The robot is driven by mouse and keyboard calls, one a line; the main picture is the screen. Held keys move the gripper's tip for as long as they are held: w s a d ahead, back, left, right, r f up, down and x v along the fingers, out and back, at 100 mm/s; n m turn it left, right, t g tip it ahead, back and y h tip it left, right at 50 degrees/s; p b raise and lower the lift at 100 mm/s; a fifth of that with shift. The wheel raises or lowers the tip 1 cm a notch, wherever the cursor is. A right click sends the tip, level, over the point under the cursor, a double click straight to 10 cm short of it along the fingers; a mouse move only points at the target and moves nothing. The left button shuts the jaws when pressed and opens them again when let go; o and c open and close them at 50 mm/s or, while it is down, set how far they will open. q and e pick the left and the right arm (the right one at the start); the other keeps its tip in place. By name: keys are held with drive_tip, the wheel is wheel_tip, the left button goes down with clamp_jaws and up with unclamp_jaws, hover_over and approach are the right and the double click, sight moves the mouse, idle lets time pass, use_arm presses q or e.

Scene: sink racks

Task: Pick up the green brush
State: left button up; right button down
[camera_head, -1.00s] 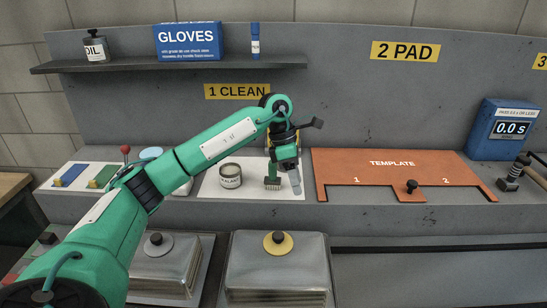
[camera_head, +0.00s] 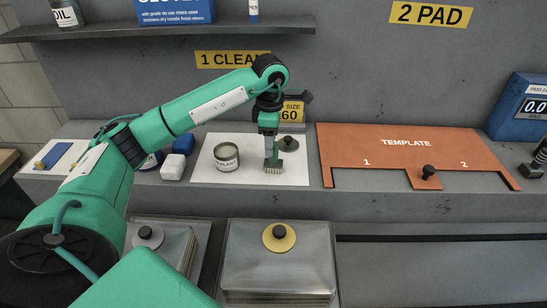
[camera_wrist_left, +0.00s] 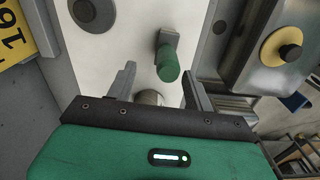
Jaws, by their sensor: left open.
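The green brush (camera_head: 274,161) stands upright, bristles down, on the white sheet, with its green handle upward. My left gripper (camera_head: 268,128) is directly above it in the head view, pointing down and overlapping the handle's top. In the left wrist view, the brush handle (camera_wrist_left: 167,64) shows between and just ahead of the two spread fingertips of my left gripper (camera_wrist_left: 159,70). The fingers are open and hold nothing; I see a gap on each side of the handle. My right gripper is not in view.
A sealant can (camera_head: 226,157) stands close left of the brush. A dark round-topped item (camera_head: 289,144) and a yellow size label (camera_head: 292,112) are behind it. The orange template (camera_head: 407,147) lies to the right.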

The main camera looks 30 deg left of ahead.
sight(274, 156)
use_arm(q)
drive_tip(key=shift+d+f, duration=0.15)
drive_tip(key=shift+f, duration=0.25)
drive_tip(key=f+p, duration=0.1)
drive_tip(key=f, duration=0.1)
drive_tip(key=d+f+p, duration=0.1)
drive_tip(key=f, duration=0.1)
drive_tip(key=shift+s, duration=0.15)
drive_tip(key=shift+f, duration=0.45)
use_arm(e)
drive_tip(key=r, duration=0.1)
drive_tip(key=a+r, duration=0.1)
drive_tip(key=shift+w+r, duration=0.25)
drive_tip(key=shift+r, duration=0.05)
use_arm(q)
drive_tip(key=shift+c, duration=0.2)
drive_tip(key=c, duration=1)
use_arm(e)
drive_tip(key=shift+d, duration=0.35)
